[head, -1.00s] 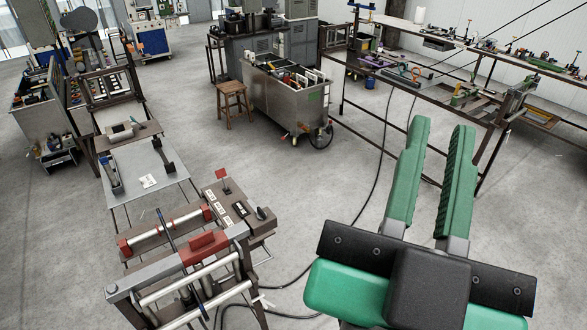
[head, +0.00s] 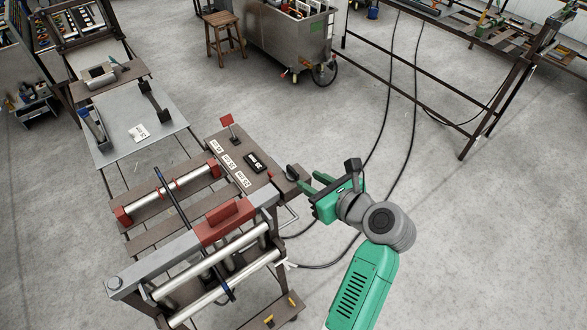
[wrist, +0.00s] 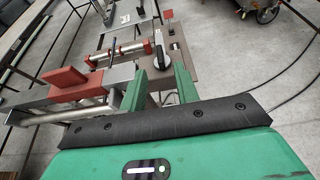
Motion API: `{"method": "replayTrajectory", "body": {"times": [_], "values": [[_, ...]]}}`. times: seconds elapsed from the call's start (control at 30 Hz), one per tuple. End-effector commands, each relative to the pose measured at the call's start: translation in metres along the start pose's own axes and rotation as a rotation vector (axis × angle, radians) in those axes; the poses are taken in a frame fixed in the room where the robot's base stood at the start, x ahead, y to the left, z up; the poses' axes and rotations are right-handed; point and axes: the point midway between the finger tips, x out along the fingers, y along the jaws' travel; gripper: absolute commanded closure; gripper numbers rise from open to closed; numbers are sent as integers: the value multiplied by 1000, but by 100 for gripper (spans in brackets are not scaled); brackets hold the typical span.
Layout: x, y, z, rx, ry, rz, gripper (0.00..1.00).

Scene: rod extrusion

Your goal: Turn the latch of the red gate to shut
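The red gate (head: 222,222) is a red block with a raised handle on the grey top bar of the roller frame; it also shows in the wrist view (wrist: 72,84). A dark rounded knob (head: 292,172), perhaps the latch, stands on the right end of the brown panel. It also shows in the wrist view (wrist: 159,50), upright, just beyond my fingertips. My gripper (head: 308,183) is right of the knob, pointing left at it. In the wrist view my gripper (wrist: 159,85) has its green fingers apart with nothing between them. I cannot tell whether it touches the knob.
A small red flag (head: 226,119) stands on the brown panel (head: 218,147), near several white labels. Metal rollers (head: 210,262) lie in the frame in front. Black cables (head: 380,140) run over the floor at right. The floor right of my arm is clear.

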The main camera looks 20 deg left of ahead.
Motion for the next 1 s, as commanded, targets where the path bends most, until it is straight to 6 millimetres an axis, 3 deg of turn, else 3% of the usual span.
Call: {"method": "replayTrajectory", "body": {"times": [0.3,0.67,0.83,1.0], "values": [[57,0,0,-4,2,0,69],[68,0,0,-5,1,-2,69],[67,0,0,-5,1,-2,99],[67,0,0,-5,1,-2,100]]}}
